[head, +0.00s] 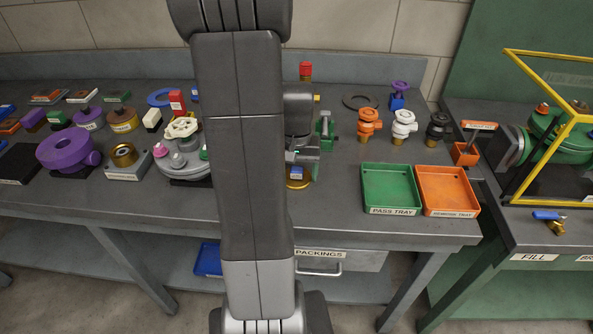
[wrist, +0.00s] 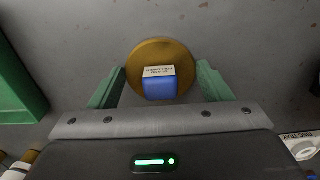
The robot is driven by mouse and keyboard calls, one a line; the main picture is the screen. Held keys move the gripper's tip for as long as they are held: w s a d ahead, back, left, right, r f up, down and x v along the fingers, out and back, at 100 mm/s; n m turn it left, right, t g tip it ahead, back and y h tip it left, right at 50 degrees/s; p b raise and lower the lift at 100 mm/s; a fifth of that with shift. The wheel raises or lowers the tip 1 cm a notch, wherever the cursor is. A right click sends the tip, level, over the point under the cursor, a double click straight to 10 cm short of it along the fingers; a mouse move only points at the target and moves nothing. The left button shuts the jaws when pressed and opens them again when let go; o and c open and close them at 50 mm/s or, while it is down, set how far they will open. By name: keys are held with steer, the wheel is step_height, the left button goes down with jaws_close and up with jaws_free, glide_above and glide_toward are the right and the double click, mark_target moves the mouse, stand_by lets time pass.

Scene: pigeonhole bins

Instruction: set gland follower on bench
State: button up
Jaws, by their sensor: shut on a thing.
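The gland follower is a round brass disc (wrist: 160,48) with a blue block (wrist: 160,88) and a white label, its print upside down. My gripper (wrist: 162,70) is shut on it, with one green finger at each side. In the head view my gripper (head: 302,168) shows just right of my arm, with the brass disc (head: 298,184) below it. The disc is over the grey bench (head: 335,190), left of the green tray. I cannot tell whether it touches the bench top. My arm hides part of the bench.
The green pass tray (head: 390,210) and the orange tray (head: 447,213) stand empty at the right front. Orange (head: 369,122), white (head: 403,123) and black valves stand behind them. A round fixture with knobs (head: 182,162) is left of my arm. Bare bench lies around the disc.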

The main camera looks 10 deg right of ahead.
mark_target(297, 170)
steer(key=o, duration=0.6)
steer(key=shift+f, duration=0.15)
steer(key=o, duration=0.5)
steer(key=shift+c, duration=0.2)
step_height(297, 170, up, 12)
steer(key=shift+r, duration=0.2)
